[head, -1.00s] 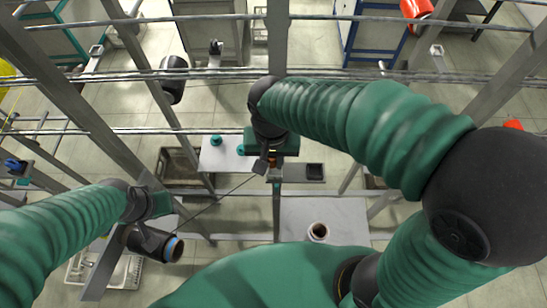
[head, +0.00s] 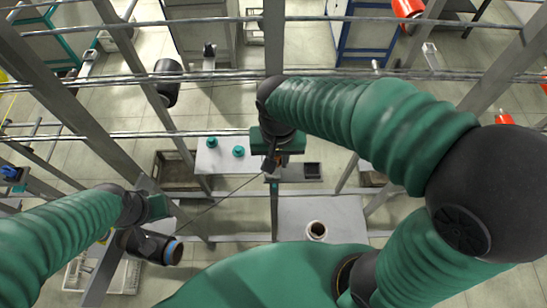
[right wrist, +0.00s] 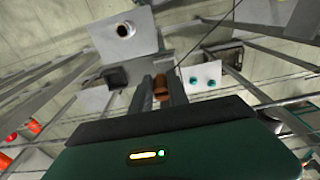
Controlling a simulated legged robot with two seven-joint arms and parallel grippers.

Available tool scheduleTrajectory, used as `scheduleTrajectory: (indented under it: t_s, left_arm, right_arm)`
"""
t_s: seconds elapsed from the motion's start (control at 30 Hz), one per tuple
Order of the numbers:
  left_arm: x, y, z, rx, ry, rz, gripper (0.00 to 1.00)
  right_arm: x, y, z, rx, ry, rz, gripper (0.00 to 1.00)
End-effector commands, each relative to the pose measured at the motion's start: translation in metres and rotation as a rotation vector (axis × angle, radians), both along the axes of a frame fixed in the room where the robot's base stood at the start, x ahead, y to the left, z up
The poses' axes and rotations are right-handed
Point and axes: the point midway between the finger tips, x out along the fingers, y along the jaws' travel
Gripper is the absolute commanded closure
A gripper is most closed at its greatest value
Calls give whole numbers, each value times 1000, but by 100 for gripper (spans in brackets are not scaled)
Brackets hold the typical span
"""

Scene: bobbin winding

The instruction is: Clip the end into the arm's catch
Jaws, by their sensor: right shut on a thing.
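My right gripper (head: 271,165) is at the centre of the head view, beside a grey upright post (head: 275,215). In the right wrist view its two dark fingers (right wrist: 163,90) close around a small orange-brown piece (right wrist: 160,84), which I take for the held end. A thin dark line (head: 222,197) runs taut from the right gripper down-left towards a dark cylinder with a blue ring (head: 155,249). My left gripper (head: 150,208) is just above that cylinder, by a slanted grey plate (head: 105,268); its fingers are hidden. I cannot make out the catch clearly.
A white table (head: 222,166) carries two teal-topped pieces (head: 238,151). A black tray (head: 312,170) sits just right of the right gripper. Horizontal rails (head: 220,75) and grey beams cross the space.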

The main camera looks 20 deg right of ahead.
Motion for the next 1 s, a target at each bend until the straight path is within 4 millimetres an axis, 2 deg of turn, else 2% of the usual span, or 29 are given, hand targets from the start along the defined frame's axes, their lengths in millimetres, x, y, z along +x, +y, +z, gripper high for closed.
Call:
scheduleTrajectory:
  t_s: [0.37,1.0]
  left_arm:
    - [0,0,-2,0,0,0,64]
    - [0,0,-15,0,0,0,64]
  right_arm:
    - [0,-1,-2,0,0,0,100]
    - [0,2,-22,0,0,0,100]
